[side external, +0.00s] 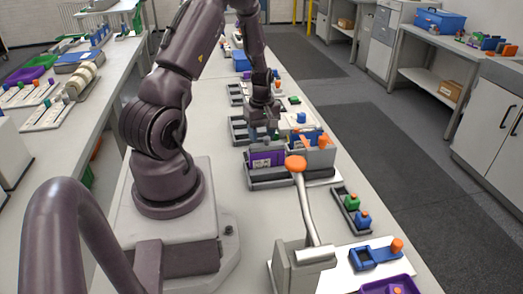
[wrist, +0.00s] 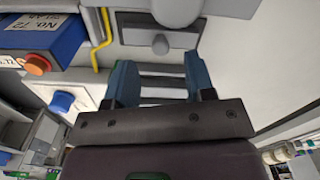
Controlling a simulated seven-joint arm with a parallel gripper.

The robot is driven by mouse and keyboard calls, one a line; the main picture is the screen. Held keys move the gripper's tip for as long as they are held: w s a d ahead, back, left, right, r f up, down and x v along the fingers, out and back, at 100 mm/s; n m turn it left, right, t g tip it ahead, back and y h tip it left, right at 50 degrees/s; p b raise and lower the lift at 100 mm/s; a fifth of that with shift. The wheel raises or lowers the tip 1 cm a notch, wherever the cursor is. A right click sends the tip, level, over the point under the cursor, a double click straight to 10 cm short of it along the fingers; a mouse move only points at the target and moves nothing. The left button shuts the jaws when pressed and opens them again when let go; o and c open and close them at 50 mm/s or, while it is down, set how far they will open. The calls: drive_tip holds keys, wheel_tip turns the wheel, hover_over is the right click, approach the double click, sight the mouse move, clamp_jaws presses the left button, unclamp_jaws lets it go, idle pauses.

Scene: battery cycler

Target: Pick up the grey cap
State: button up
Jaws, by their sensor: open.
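My gripper (side external: 263,126) points down over the row of trays on the bench in the side external view. In the wrist view its two blue fingers (wrist: 160,80) stand apart with nothing between them. A small grey knob-like piece (wrist: 160,45), which looks like the grey cap, shows just beyond the fingertips against a grey box (wrist: 135,34). It is apart from both fingers. A larger grey rounded piece (wrist: 178,10) is cut off by the top edge, and I cannot tell what it is.
A blue block (wrist: 52,38) with an orange cap (wrist: 37,64) lies left of the fingers, near a blue cap (wrist: 62,102). A purple block (side external: 264,159) sits in a dark tray nearby. An orange-ended lever (side external: 305,195) stands in front. The aisle at right is clear.

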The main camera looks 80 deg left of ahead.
drive_tip(key=shift+f, duration=1.9)
clamp_jaws()
